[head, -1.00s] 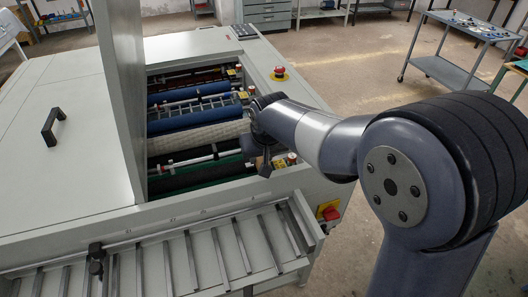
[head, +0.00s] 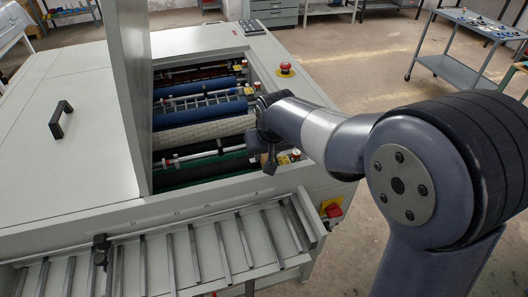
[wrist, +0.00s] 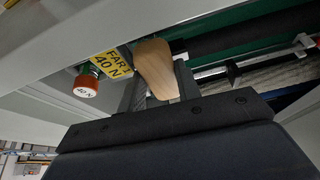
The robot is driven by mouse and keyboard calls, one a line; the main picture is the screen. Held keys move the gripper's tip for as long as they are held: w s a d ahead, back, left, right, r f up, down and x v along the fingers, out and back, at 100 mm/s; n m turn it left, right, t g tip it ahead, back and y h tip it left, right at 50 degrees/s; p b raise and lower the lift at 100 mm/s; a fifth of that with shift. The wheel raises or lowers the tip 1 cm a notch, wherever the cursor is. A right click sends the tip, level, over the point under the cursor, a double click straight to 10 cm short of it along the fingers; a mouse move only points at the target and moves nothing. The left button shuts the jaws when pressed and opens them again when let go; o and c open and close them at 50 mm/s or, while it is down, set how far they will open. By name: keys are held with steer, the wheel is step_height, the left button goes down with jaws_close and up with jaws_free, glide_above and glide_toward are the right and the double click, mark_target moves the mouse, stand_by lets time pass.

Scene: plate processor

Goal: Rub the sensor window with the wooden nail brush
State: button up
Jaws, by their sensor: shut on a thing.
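My gripper (wrist: 160,88) is shut on the wooden nail brush (wrist: 155,66), whose pale rounded wooden body shows between the dark fingers in the wrist view. Its bristles are hidden. In the head view my gripper (head: 269,163) is at the near right corner of the machine's open roller bay, and only a small brown part of the brush shows there. I cannot pick out the sensor window in either view, nor tell whether the brush touches anything.
The bay holds blue, cream and green rollers (head: 205,132) with metal bars between. A red-capped knob (wrist: 85,86) and a yellow "FAR 40 N" label (wrist: 111,64) are close to my gripper. A raised panel (head: 125,90) stands left of the bay. A red emergency button (head: 285,68) sits behind.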

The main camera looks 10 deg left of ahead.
steer(key=shift+r+p, duration=2.4)
steer(key=shift+r, duration=1.6)
